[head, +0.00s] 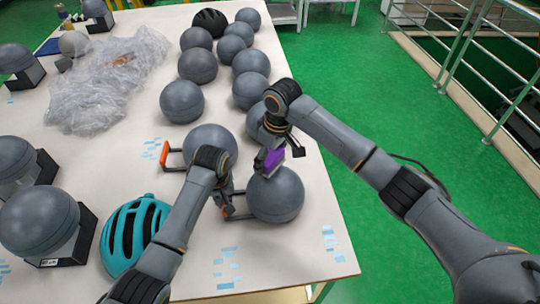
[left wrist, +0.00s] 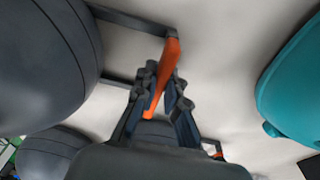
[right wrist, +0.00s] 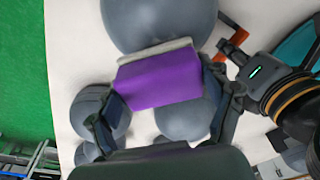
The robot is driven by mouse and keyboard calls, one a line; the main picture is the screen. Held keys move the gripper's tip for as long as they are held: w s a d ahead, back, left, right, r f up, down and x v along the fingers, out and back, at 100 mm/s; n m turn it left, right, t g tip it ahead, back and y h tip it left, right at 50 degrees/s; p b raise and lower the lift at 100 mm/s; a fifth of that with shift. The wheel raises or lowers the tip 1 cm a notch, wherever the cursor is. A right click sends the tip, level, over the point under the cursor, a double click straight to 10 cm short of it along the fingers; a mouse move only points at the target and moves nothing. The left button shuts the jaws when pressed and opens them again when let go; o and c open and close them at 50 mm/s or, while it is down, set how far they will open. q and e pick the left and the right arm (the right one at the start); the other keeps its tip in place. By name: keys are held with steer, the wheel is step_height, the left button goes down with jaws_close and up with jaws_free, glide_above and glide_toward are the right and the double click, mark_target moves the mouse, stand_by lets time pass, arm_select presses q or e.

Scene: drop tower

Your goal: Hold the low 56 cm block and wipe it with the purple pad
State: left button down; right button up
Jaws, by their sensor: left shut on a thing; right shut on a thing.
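The block is a smooth grey ball-shaped form (head: 276,197) with a side handle, near the right edge of the table. My left gripper (head: 226,200) is shut on its orange grip bar (left wrist: 168,68); the ball fills the upper left of the left wrist view (left wrist: 40,60). My right gripper (head: 272,148) is shut on the purple pad (head: 273,161), above the ball's upper left side. In the right wrist view the pad (right wrist: 158,80) has its pale edge against the ball (right wrist: 160,22); whether they touch I cannot tell. No size marking is readable.
Another grey ball (head: 210,143) with an orange handle (head: 164,153) stands just behind. Several more balls stand further back. A teal helmet (head: 135,232) lies left of my left arm, and crumpled clear plastic (head: 105,80) lies farther back.

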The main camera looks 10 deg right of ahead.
mark_target(271, 176)
steer(key=shift+f, duration=0.75)
steer(key=shift+s+r, duration=0.1)
steer(key=shift+s, duration=1.95)
steer(key=shift+w, duration=1.05)
steer(key=shift+w+f, duration=0.2)
steer(key=shift+w, duration=0.8)
steer(key=shift+r, duration=0.1)
steer(key=shift+r, duration=3.45)
